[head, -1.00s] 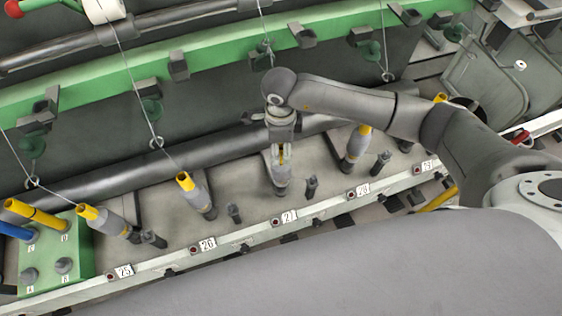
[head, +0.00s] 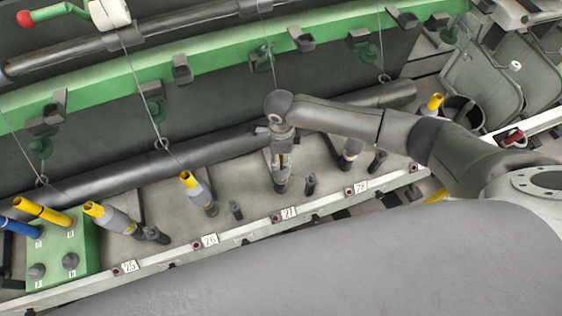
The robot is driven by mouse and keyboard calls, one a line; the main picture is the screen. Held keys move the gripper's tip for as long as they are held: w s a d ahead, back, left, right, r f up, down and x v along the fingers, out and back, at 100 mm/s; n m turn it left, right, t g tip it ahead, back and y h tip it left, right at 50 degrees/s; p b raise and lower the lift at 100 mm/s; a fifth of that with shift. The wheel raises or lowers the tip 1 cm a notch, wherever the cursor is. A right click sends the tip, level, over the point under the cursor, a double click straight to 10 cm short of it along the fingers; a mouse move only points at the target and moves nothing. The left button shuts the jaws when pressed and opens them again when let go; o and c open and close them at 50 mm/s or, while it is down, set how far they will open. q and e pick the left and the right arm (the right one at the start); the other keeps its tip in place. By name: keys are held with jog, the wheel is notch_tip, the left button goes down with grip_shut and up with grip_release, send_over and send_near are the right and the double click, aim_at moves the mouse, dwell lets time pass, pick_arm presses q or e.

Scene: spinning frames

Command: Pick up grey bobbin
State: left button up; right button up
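Whether the fingers press on the tube is too small to tell. The gripper hides much of this bobbin. My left gripper is not in view.
Short dark pegs stand beside the bobbins, one (head: 311,184) just right of my gripper. A green box (head: 85,262) holds yellow and blue tubes at lower left. A long dark roller (head: 150,163) and a green rail (head: 215,65) run behind the ledge.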

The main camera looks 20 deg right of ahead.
grip_shut()
jog(key=shift+r, duration=0.1)
